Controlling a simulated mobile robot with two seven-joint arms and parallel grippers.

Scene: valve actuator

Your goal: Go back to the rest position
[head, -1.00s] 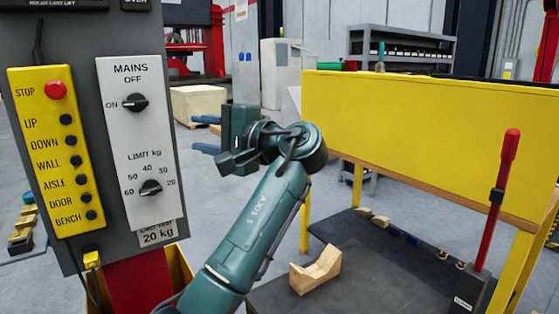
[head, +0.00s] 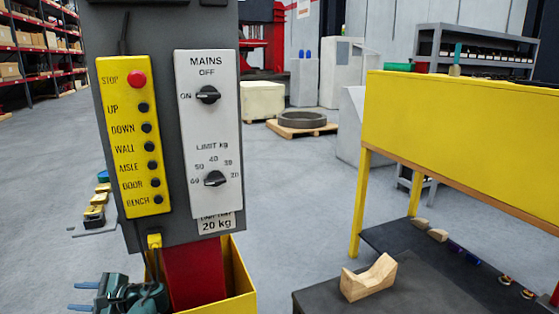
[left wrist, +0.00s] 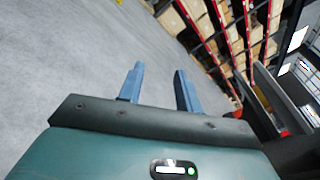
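My left gripper (head: 82,297) is low at the bottom left of the head view, in front of and below the control panel. Its two blue fingers point left, stand apart and hold nothing. They also show apart and empty in the left wrist view (left wrist: 158,88), with floor and shelving beyond. Most of my left arm is below the head view's edge. My right gripper is not in view.
The grey panel carries a yellow button box (head: 133,140) and a white switch box (head: 209,140). A yellow bin (head: 240,285) stands below. At right are a yellow guard (head: 460,130) and a dark bench with a wooden V-block (head: 368,280). Floor between is clear.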

